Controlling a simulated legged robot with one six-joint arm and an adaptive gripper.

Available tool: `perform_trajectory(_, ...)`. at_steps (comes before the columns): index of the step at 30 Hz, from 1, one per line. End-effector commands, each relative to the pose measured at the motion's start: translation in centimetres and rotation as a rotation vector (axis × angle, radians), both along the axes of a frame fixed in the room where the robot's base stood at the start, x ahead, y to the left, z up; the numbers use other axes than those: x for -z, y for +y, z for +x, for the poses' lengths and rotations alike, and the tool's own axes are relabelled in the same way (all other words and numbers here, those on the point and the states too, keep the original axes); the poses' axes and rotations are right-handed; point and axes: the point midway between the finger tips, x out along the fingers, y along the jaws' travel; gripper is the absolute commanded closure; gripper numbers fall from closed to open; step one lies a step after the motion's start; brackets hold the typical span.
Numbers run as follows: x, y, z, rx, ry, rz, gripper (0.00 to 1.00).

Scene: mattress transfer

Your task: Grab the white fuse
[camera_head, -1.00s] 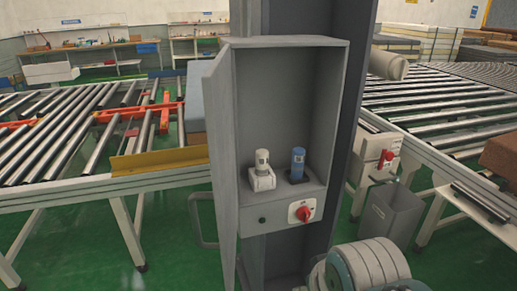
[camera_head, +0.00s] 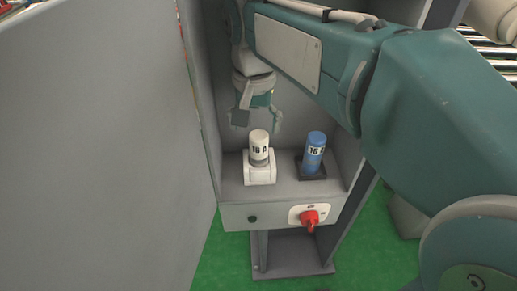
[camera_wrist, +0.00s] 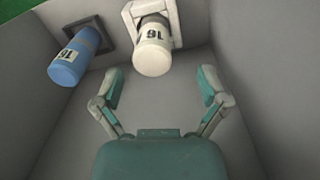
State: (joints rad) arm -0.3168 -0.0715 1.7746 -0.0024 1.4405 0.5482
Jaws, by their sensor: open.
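The white fuse (camera_head: 259,146) stands upright in a white holder (camera_head: 260,174) on the shelf of the grey cabinet. It also shows in the wrist view (camera_wrist: 153,47), beyond my fingertips and roughly between their lines. My gripper (camera_head: 259,119) hangs inside the cabinet, above and behind the white fuse in the head view. Its fingers are apart and empty, and in the wrist view (camera_wrist: 160,84) a gap shows between them and the fuse. A blue fuse (camera_head: 314,152) stands to the right in a black holder (camera_head: 311,171).
The cabinet's grey side wall and open door (camera_head: 95,150) stand close on the left. A red rotary switch (camera_head: 309,218) and a dark button (camera_head: 252,219) are on the front panel below the shelf. Green floor shows below.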

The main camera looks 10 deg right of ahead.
Motion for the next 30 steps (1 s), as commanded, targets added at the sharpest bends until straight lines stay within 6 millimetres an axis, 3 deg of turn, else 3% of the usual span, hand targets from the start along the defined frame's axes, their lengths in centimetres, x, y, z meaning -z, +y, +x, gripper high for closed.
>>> perform_trajectory(12,5.8,-0.8,0.0,0.000,0.001,0.002,0.07)
perform_trajectory(22,6.7,-0.7,0.0,0.000,-0.003,0.003,0.07)
perform_trajectory(23,6.7,-0.7,0.0,0.000,-0.003,0.003,0.16)
perform_trajectory(28,6.7,-0.7,0.0,0.000,-0.002,0.004,0.92)
perform_trajectory(30,6.7,-0.7,0.0,0.000,-0.002,0.004,0.96)
